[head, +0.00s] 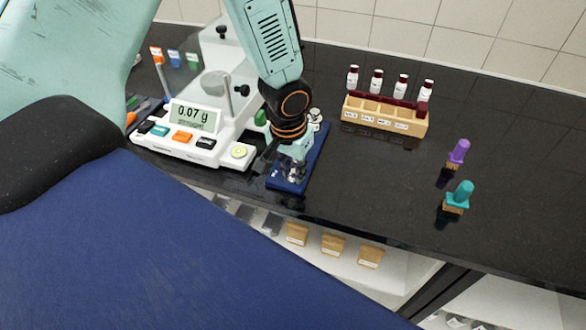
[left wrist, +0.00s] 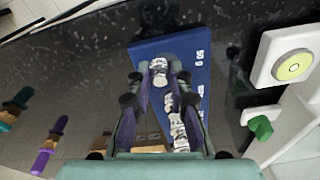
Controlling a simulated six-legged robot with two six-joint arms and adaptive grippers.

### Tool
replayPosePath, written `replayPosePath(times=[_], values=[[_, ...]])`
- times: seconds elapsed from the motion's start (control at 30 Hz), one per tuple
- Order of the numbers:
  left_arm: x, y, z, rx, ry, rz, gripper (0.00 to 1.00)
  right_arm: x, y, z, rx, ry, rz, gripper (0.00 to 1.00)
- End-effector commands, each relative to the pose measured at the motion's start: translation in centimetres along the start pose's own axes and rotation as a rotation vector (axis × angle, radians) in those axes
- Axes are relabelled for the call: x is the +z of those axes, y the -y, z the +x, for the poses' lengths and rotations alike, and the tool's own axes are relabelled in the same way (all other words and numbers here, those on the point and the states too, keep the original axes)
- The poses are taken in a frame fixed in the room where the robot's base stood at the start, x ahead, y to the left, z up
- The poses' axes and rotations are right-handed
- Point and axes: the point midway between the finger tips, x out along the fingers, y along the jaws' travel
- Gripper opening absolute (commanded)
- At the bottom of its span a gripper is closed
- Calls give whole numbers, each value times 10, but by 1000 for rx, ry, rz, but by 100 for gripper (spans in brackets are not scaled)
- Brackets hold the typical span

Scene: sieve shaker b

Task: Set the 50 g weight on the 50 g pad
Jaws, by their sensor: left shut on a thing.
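The dark blue weight strip (head: 279,183) lies on the black bench right of the balance. In the left wrist view, its end marked 50 g (left wrist: 182,45) is at the top. My left gripper (head: 295,171) reaches down over the strip's near end. It is shut on a silvery weight (left wrist: 158,68), which I take as the 50 g weight, beside the 50 g marking; the fingers (left wrist: 158,82) partly hide it. I cannot tell whether its base touches the pad. Other silvery weights (left wrist: 178,130) stand along the strip behind it. My right gripper is not in view.
The white balance (head: 170,147) reads 0.07 g, close left of the strip. A wooden rack (head: 385,117) of capped vials stands at the back. A purple-topped item (head: 459,151) and a teal-topped one (head: 459,192) stand right. Bench between is clear.

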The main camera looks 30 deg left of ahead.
Motion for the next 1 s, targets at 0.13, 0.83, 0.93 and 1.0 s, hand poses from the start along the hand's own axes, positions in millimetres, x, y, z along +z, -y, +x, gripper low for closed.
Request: replayPosePath(times=[0.13, 0.83, 0.93, 1.0], values=[[1, 0, 7, 0, 3, 1, 0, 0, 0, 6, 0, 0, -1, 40], [5, 0, 9, -1, 12, 1, 42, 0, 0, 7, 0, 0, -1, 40], [4, 0, 9, -1, 11, 1, 42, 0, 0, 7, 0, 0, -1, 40], [4, 0, 9, -1, 10, 1, 42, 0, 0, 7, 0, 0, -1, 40]])
